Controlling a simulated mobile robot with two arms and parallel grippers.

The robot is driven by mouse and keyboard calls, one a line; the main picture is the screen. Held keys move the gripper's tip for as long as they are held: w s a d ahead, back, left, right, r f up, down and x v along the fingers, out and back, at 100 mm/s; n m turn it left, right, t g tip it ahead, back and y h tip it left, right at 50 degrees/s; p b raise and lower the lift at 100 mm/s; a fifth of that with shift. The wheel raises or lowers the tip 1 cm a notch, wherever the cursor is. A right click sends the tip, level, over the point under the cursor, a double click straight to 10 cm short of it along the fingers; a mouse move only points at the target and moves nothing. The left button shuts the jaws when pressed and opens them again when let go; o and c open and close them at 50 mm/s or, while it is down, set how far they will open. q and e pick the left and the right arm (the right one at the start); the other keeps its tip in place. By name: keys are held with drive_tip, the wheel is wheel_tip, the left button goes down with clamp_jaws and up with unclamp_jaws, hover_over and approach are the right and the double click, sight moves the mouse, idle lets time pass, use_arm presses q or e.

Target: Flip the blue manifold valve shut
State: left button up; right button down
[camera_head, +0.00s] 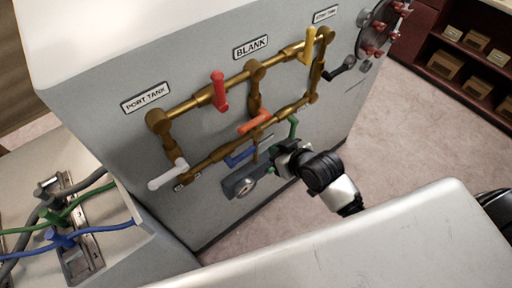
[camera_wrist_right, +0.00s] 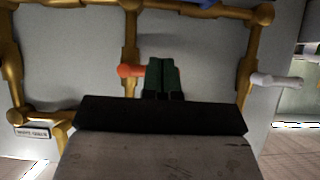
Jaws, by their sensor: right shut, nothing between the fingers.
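The blue valve handle (camera_head: 240,156) is on the lower part of the brass manifold in the head view, below the orange handle (camera_head: 255,123). It points left and slightly down from the short pipe beside it. In the right wrist view a blue part (camera_wrist_right: 195,3) shows at the top edge, mostly cut off. My right gripper (camera_head: 280,158) is to the right of the blue handle, apart from it, in front of the panel. In the wrist view its dark green fingers (camera_wrist_right: 162,78) are together and empty, with the orange handle (camera_wrist_right: 131,70) beside them. My left gripper is not in view.
Red (camera_head: 219,90), yellow (camera_head: 309,45), white (camera_head: 168,176) and green (camera_head: 292,127) handles stand out from the same panel. A pale surface (camera_head: 400,245) fills the lower right. Carpeted floor lies to the right.

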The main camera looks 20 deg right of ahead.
drive_tip(key=p, duration=0.2)
hover_over(255, 149)
drive_tip(key=s, duration=0.2)
wheel_tip(255, 149, down, 6)
drive_tip(key=r, duration=0.1)
drive_tip(key=shift+w+a+f, duration=0.1)
drive_tip(key=shift+f, duration=1)
drive_tip(key=shift+w+a+f, duration=0.1)
drive_tip(key=shift+f, duration=1)
